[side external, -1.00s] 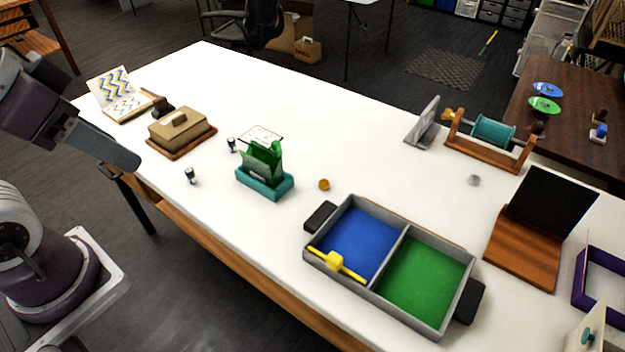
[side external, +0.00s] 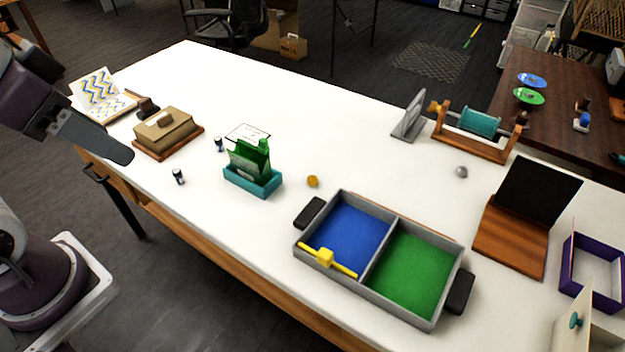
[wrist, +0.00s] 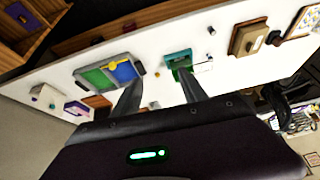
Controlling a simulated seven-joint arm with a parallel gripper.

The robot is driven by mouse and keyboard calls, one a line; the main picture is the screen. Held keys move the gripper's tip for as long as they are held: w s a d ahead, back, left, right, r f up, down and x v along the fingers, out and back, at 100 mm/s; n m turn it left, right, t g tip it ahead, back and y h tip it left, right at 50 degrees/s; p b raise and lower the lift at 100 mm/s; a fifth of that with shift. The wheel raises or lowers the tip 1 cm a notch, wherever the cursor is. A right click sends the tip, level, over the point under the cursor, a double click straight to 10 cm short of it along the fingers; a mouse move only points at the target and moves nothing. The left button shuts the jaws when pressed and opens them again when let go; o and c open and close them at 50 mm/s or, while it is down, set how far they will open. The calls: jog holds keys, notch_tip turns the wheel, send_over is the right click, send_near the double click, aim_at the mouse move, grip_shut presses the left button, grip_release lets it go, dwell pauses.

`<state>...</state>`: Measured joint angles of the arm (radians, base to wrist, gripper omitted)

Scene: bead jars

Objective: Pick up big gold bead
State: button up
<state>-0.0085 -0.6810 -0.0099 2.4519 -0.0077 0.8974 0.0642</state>
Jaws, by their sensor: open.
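The big gold bead (side external: 312,181) is a small round gold ball on the white table, between the teal holder (side external: 254,180) and the grey two-part tray (side external: 372,288). Nothing touches it. The fingers are well short of the table. In the side view my arm reaches in at the left, far from the bead.
The tray has blue and green compartments, a yellow bar (side external: 326,257) across its front edge and dark side handles. A silver bead (side external: 461,171) lies farther right. The table behind the bead is clear.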

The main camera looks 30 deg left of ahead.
jog(key=w+d+r+m+g, duration=0.1)
jog(key=w+m, duration=0.3)
jog(key=w, duration=0.6)
jog(key=m+g+h, duration=0.4)
jog(key=m+h, duration=0.1)
jog(key=m, duration=0.7)
send_over(312, 177)
jog(key=a, duration=0.3)
notch_tip(312, 177, down, 27)
jog(key=shift+y, duration=0.3)
jog(key=x, duration=0.7)
jog(key=shift+s+a+f, duration=0.1)
jog(key=shift+s+f, duration=0.05)
jog(key=shift+f, duration=0.15)
grip_shut()
